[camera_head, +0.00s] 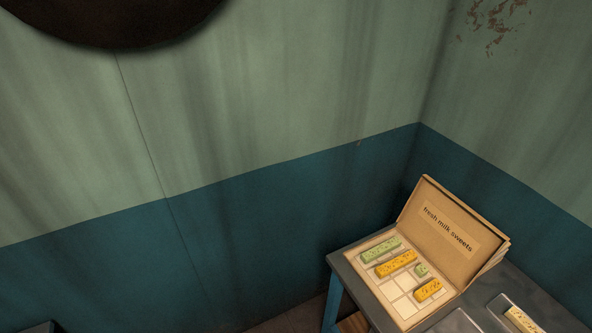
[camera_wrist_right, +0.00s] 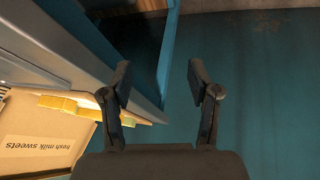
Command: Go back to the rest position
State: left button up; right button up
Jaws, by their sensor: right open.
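My right gripper (camera_wrist_right: 161,95) shows in the right wrist view with its two fingers spread apart and nothing between them. Neither gripper shows in the head view. An open cardboard box (camera_head: 401,214) labelled "fresh milk sweets" stands on a table at the lower right of the head view. Green and orange sweet bars, such as this green bar (camera_head: 381,249) and this orange bar (camera_head: 396,264), lie in its compartments. Some compartments are empty. In the right wrist view the box (camera_wrist_right: 50,125) is at the lower left, beside the gripper and apart from its fingers.
The table (camera_head: 340,268) stands in the room's corner. Trays (camera_head: 496,306) are at the lower right, one with a pale yellow bar (camera_head: 521,319). The wall (camera_head: 230,240) is green above and blue below. A dark round shape (camera_head: 115,25) hangs at the top left.

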jog(key=s+a+f+m+g, duration=0.1)
jog(key=s+f+g, duration=0.2)
jog(key=s, duration=0.3)
notch_tip(320, 180, down, 27)
jog(key=s, duration=0.2)
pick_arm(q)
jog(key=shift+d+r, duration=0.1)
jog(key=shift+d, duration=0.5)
pick_arm(e)
jog(key=s+d+f+g, duration=0.1)
jog(key=s+d+f, duration=0.1)
jog(key=s+f, duration=0.5)
jog(key=s+d+f, duration=0.1)
jog(key=s+f, duration=0.6)
jog(key=s, duration=0.3)
jog(key=shift+d+f+g+y, duration=0.15)
jog(key=shift+d+g+y, duration=0.15)
jog(key=shift+d+g, duration=0.1)
